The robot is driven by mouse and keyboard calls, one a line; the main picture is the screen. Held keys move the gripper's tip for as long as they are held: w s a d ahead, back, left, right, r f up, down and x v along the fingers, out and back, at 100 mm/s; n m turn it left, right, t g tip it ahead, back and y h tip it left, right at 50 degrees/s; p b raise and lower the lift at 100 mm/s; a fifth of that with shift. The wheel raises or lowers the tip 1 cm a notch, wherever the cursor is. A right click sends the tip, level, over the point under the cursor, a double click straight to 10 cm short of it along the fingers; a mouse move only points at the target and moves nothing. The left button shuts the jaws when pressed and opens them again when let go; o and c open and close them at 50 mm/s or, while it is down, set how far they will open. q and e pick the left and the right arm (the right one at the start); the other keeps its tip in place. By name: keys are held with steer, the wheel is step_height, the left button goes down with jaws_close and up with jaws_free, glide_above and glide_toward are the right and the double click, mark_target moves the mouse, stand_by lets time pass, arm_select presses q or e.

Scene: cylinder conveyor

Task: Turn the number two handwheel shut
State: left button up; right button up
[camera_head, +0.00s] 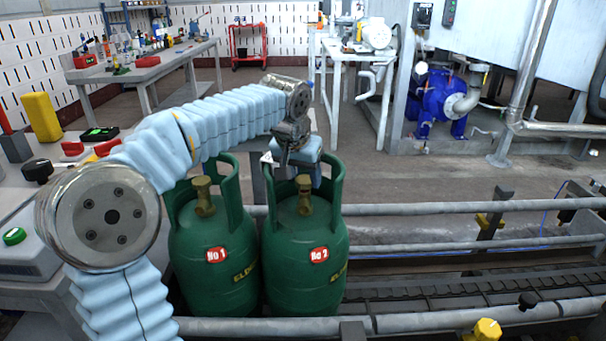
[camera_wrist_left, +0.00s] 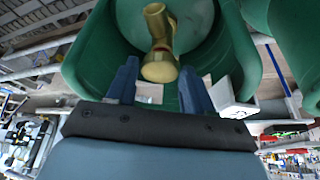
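Two green gas cylinders stand upright side by side in the head view. The left one (camera_head: 212,275) has a red "No 1" label and a brass valve (camera_head: 204,196). The right one (camera_head: 303,270) has a red "No 2" label, with its brass handwheel (camera_head: 304,193) inside the collar. My left gripper (camera_head: 295,172) is over the No 2 collar, close to that handwheel. In the left wrist view the blue fingers (camera_wrist_left: 160,78) are apart. The brass handwheel (camera_wrist_left: 158,62) lies between their tips, with gaps on both sides. Contact is not visible. My right gripper is not in view.
The cylinders stand by a conveyor (camera_head: 450,290) with grey rails (camera_head: 470,208) and a yellow knob (camera_head: 487,329). A side bench on the left holds a black-and-green device (camera_head: 100,134) and a yellow block (camera_head: 41,117). A blue pump (camera_head: 440,100) stands at the back right.

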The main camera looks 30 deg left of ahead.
arm_select(q)
steer(key=c, duration=0.6)
